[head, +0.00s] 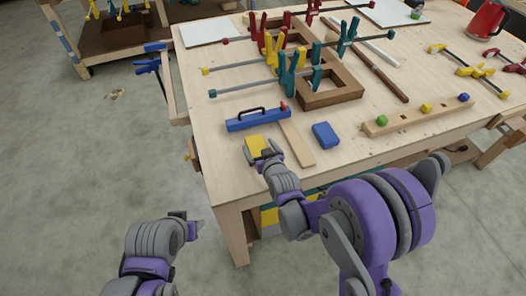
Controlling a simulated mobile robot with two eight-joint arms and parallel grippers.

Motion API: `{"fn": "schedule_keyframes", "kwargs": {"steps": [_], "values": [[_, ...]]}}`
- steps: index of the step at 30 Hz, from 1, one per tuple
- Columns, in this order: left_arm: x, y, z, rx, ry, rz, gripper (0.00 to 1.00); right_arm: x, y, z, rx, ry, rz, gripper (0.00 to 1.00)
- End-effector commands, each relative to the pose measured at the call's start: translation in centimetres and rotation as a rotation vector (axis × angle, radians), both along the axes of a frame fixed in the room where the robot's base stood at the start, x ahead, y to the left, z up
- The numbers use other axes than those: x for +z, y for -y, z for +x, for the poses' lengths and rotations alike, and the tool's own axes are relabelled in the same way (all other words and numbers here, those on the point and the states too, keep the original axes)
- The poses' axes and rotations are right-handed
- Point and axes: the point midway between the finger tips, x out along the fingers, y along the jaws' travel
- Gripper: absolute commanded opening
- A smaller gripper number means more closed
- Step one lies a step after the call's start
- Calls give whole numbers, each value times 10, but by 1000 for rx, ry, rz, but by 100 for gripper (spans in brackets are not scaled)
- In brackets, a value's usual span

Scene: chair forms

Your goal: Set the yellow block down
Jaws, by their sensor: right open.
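The yellow block (254,143) appears to rest on the wooden table (228,181) near its front left corner, just below the long blue tool. My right gripper (263,156) is open at the near side of the block, and its fingers overlap the block's lower edge in the picture. I cannot tell whether a finger touches it. My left gripper (188,224) is off the table, over the floor at the lower left. Its fingers are too unclear to judge.
A blue tool with a black handle (258,118) and a flat wooden strip (297,144) lie close to the block. A blue block (326,134) is to the right. Clamped wooden frames (330,86) stand behind. The table's near left corner is bare.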

Motion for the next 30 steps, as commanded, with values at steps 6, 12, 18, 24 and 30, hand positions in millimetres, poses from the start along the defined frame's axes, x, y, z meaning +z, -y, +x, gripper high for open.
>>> {"fn": "schedule_keyframes", "kwargs": {"steps": [6, 12, 18, 24, 30], "values": [[4, 0, 2, 0, 3, 0, 50, 9, 5, -24, 2, -18, 0, 100], [1, 0, 0, 0, 1, 0, 50, 28, 18, -61, 2, -15, -1, 100], [2, 0, 1, 0, 2, 0, 50, 43, 28, -90, 1, -12, -2, 100], [4, 0, 2, 0, 3, 0, 50, 50, 33, -106, 1, -11, -2, 100], [4, 0, 2, 0, 3, 0, 50, 52, 34, -109, 1, -12, -1, 100]]}}
